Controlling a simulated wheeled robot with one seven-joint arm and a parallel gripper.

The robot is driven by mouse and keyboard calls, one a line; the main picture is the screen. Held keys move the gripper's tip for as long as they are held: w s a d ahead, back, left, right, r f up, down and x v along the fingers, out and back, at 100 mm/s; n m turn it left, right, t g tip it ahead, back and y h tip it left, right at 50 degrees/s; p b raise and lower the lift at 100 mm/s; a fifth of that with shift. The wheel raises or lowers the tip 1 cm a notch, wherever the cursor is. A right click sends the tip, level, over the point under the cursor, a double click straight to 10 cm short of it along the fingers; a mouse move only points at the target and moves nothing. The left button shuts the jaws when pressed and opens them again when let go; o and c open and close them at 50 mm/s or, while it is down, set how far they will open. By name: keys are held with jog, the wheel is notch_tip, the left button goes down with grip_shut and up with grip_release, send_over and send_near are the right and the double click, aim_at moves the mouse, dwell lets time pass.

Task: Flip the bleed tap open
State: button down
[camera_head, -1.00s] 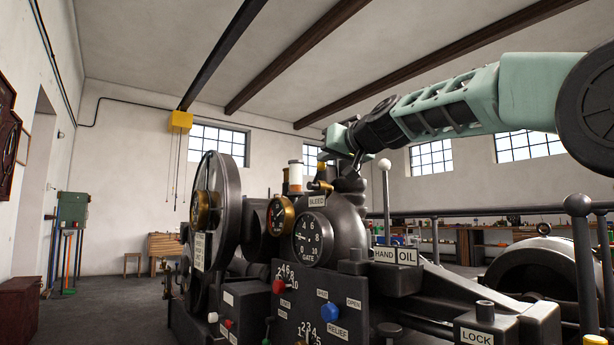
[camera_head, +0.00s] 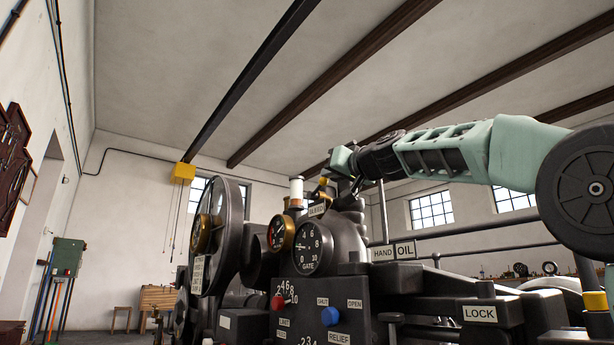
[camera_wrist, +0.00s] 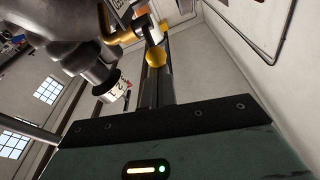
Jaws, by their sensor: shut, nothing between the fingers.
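The bleed tap (camera_head: 322,186) is a small brass fitting above the BLEED label (camera_head: 316,210), on top of the dark machine. Its brass body also shows in the wrist view (camera_wrist: 122,37), at the upper middle. My gripper (camera_head: 356,186) is shut and empty, just right of the tap in the head view. In the wrist view its dark fingers (camera_wrist: 155,82) point up, and a yellow rounded piece shows at their tips. I cannot tell whether they touch it. The exact lever angle is too small to tell.
A white-capped cylinder (camera_head: 296,188) stands left of the tap. The GATE dial (camera_head: 307,248), a brass-rimmed gauge (camera_head: 281,233) and a large wheel (camera_head: 219,232) crowd the left and below. HAND and OIL labels (camera_head: 394,251) lie right.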

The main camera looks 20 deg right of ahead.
jog(key=shift+s+f+b, duration=0.25)
jog(key=shift+f+b, duration=1.05)
jog(key=shift+b, duration=0.6)
jog(key=shift+f, duration=0.1)
jog(key=shift+w+f, duration=0.1)
jog(key=shift+f, duration=0.25)
notch_tip(320, 180, up, 5)
jog(key=s+p, duration=0.1)
jog(key=p, duration=0.3)
jog(key=s+d+f+b, duration=0.2)
jog(key=s+f+b, duration=0.2)
jog(key=s, duration=0.5)
jog(key=shift+f+b, duration=0.35)
jog(key=shift+f, duration=0.15)
